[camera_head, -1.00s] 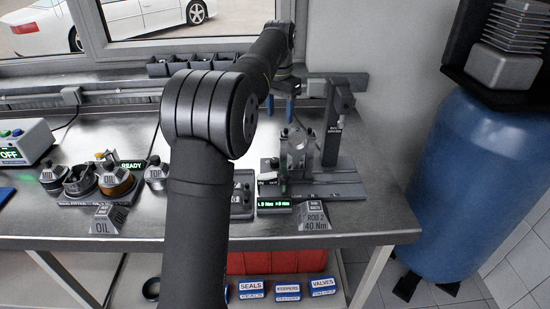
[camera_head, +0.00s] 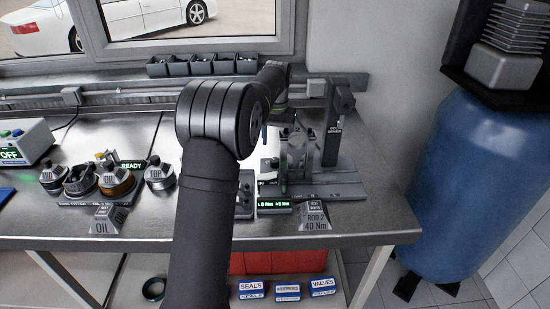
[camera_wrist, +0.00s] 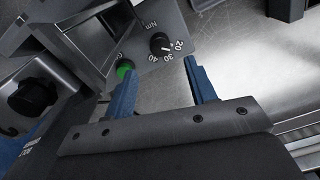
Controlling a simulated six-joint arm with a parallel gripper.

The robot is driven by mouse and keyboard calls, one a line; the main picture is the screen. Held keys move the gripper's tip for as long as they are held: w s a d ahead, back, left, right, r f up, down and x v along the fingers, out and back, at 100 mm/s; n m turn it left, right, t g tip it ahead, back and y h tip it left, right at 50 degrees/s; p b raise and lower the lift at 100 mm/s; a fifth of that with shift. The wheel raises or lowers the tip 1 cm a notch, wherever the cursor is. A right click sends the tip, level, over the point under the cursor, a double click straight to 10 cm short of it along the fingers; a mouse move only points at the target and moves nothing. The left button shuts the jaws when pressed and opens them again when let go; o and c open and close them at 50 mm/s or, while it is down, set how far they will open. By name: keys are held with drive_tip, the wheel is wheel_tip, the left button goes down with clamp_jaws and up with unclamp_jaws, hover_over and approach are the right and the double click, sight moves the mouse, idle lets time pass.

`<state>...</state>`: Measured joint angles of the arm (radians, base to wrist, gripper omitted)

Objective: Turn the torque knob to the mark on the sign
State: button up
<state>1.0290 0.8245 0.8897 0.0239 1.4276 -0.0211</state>
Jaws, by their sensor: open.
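In the head view my gripper (camera_head: 264,134) is mostly hidden behind my arm; a blue finger shows. The sign (camera_head: 315,219) reads ROD 2, 40 Nm and stands at the bench's front right.
A green button (camera_wrist: 125,70) is close to the left finger. A fixture with a post (camera_head: 335,125) stands right of my gripper. A green-lit display (camera_head: 273,205) is left of the sign.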

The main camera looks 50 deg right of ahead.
sight(275, 160)
wheel_tip(275, 160, down, 8)
drive_tip(key=shift+a+r, duration=0.1)
drive_tip(key=shift+c, duration=0.4)
drive_tip(key=c, duration=0.9)
drive_tip(key=shift+m, duration=1.6)
drive_tip(key=o, duration=1)
wheel_tip(275, 160, up, 18)
drive_tip(key=shift+s+f, duration=0.15)
drive_tip(key=shift+f, duration=0.1)
